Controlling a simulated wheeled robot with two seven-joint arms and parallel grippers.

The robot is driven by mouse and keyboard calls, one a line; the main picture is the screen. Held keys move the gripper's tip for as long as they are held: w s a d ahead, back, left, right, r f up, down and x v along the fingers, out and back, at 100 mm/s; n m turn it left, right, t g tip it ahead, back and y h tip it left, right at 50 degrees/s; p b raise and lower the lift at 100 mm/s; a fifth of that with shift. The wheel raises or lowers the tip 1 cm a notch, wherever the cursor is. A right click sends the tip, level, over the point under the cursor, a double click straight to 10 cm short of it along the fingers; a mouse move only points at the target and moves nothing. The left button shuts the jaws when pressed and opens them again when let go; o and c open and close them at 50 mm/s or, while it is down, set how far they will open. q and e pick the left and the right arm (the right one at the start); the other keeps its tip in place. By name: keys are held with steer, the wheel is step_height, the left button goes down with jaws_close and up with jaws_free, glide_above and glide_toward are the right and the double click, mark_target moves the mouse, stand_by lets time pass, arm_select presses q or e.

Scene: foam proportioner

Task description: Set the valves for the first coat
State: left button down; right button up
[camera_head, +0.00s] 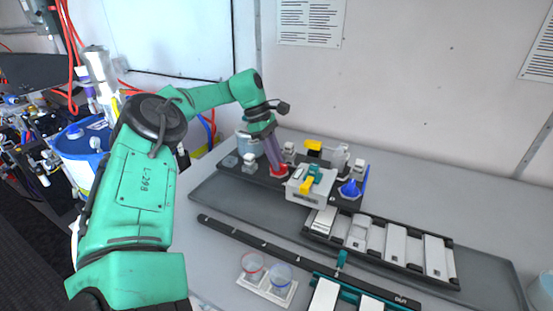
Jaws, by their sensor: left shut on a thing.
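My left gripper (277,168) reaches down from the green arm at the back of the bench. It is shut on a red part (279,171) on the dark base plate, just left of the white valve block; its fingers hide most of that part. The white valve block (305,195) carries a teal handle (316,173) and a yellow handle (307,184). Another yellow handle (313,144) sits on a fitting behind it. A blue funnel-like part (352,188) stands to the right of the block. Handle angles are too small to read surely. My right gripper is not in view.
A black rack with pale slabs (395,244) lies right of the block. A long dark rail (255,238) crosses the front. Two clear cups, red-rimmed (253,262) and blue-rimmed (280,274), stand in a white holder. The grey bench (440,195) is clear at right rear.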

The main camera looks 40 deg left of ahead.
arm_select(q)
steer(key=shift+r, duration=0.1)
steer(key=c, duration=0.8)
jaws_free()
steer(key=shift+o, duration=0.2)
steer(key=shift+a, duration=0.1)
steer(key=shift+r, duration=0.15)
steer(key=p+v, duration=0.6)
steer(key=v, duration=0.8)
steer(key=shift+p, duration=0.35)
steer(key=shift+s+a, duration=0.1)
steer(key=shift+a, duration=0.05)
